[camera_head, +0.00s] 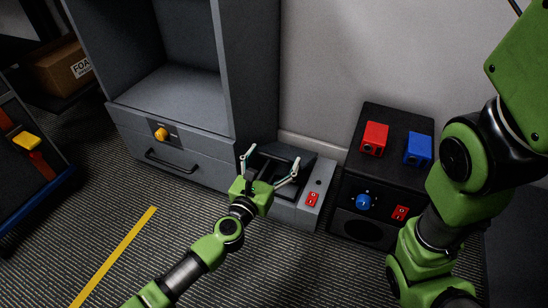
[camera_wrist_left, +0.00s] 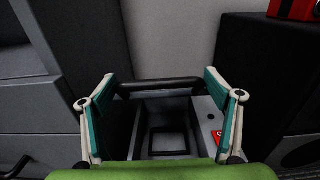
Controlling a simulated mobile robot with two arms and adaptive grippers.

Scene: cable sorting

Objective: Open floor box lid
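The grey floor box (camera_head: 288,211) sits on the floor between the grey cabinet and a black box. Its dark top (camera_head: 281,160), where the lid is, is partly hidden by my left gripper. My left gripper (camera_head: 270,165) is over the box with its fingers spread wide. In the left wrist view, a black bar (camera_wrist_left: 160,86) runs across between the fingers of my left gripper (camera_wrist_left: 162,90). Below it shows a recess with a dark square frame (camera_wrist_left: 168,130). I cannot tell whether the fingers touch the bar, or how far the lid is raised. My right gripper is out of view.
A red switch (camera_head: 312,199) is on the floor box's right side. The black box (camera_head: 345,190) to the right carries a red block (camera_head: 374,138) and a blue block (camera_head: 418,149). The grey cabinet (camera_head: 222,100) stands close on the left. Open carpet lies in front.

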